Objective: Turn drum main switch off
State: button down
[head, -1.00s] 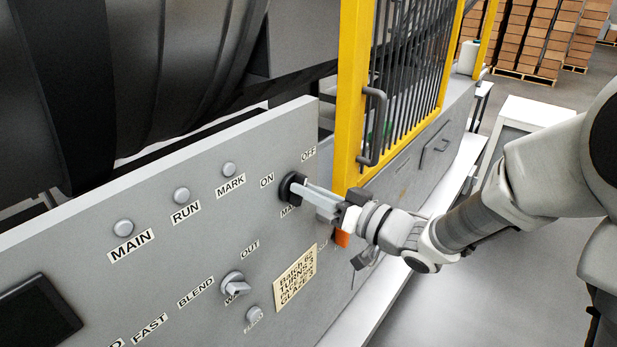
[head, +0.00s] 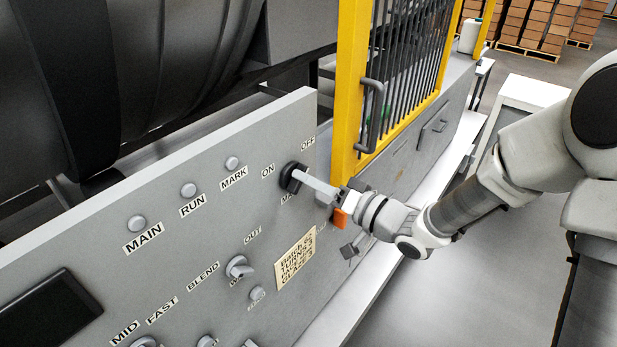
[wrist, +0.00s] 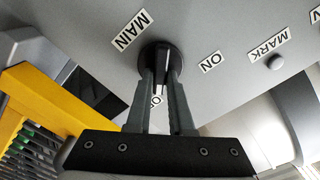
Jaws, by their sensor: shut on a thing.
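The main switch (head: 291,178) is a round black knob on the grey control panel (head: 110,215), between the ON and OFF labels and above a partly covered label. In the wrist view the black knob (wrist: 160,58) sits beside the MAIN label (wrist: 131,30), with the ON label (wrist: 211,62) to its right and the OFF label mostly hidden behind the fingers. My gripper (head: 300,180) reaches it from the right. In the wrist view my gripper's two fingers (wrist: 161,85) are closed on the knob's grip, whose pale pointer line shows between them.
MAIN, RUN and MARK lamps (head: 188,190) line the panel. A smaller OUT/BLEND selector (head: 239,268) and a yellow batch note (head: 296,259) sit below. A yellow guard frame (head: 350,90) with a grey handle (head: 373,120) stands close behind my gripper. Open floor lies to the right.

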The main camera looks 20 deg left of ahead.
jog(key=c, duration=0.8)
grip_release()
jog(key=shift+d, duration=0.1)
jog(key=b+v, duration=0.2)
jog(key=v, duration=1.5)
jog(key=shift+d+r, duration=0.1)
jog(key=shift+d, duration=0.05)
